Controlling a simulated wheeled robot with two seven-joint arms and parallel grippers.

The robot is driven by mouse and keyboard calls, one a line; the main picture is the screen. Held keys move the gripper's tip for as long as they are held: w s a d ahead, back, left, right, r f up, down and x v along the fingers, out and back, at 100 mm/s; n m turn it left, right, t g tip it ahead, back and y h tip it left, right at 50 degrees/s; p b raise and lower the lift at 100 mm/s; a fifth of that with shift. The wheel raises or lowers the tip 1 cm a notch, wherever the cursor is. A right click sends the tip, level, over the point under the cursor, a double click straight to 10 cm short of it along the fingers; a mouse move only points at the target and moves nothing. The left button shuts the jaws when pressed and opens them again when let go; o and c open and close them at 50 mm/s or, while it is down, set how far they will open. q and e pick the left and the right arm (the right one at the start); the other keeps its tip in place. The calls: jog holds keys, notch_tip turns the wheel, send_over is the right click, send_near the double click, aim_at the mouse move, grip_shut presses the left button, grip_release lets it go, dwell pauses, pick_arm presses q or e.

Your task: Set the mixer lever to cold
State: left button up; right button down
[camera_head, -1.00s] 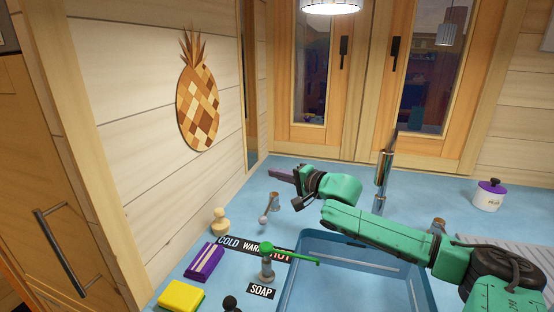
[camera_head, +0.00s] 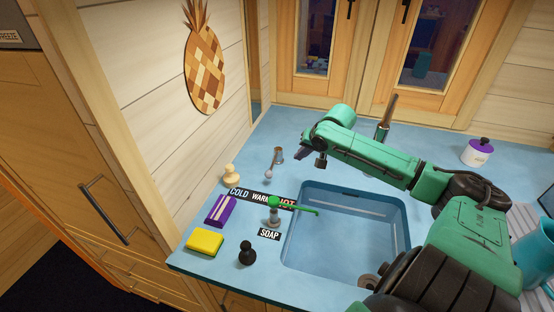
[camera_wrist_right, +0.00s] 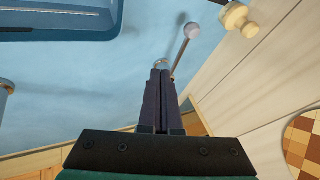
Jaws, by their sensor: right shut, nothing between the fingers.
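The mixer lever (camera_head: 273,164) is a short metal stem with a pale ball knob, on the blue counter left of the sink. It leans toward the front, its knob roughly toward the WARM part of the label strip (camera_head: 262,199), which reads COLD, WARM, HOT. In the right wrist view the lever's rod and knob (camera_wrist_right: 192,31) show just beyond my fingertips. My right gripper (camera_head: 302,153) is shut and empty, just right of the lever; its fingers also show in the wrist view (camera_wrist_right: 160,73). I cannot tell if they touch the lever. My left gripper is not in view.
A green-topped soap dispenser (camera_head: 275,212) stands by the sink (camera_head: 300,240). A pale wooden stopper-like item (camera_head: 231,174), purple sponge (camera_head: 220,210), yellow sponge (camera_head: 204,242) and black item (camera_head: 247,253) line the left. A metal spout (camera_head: 384,128) stands behind my right arm.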

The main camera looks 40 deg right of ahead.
aim_at(274, 161)
jog(key=p+x, duration=0.1)
jog(key=x, duration=0.7)
jog(key=shift+w+a, duration=0.1)
jog(key=shift+w, duration=0.1)
jog(key=shift+w+a+f+p, duration=0.15)
jog(key=shift+w+a+p, duration=0.65)
jog(key=shift+w, duration=0.3)
jog(key=shift+w+a+f, duration=0.2)
jog(key=shift+w+a, duration=0.1)
jog(key=shift+w, duration=0.05)
jog(key=shift+s, duration=0.1)
jog(key=shift+f, duration=0.1)
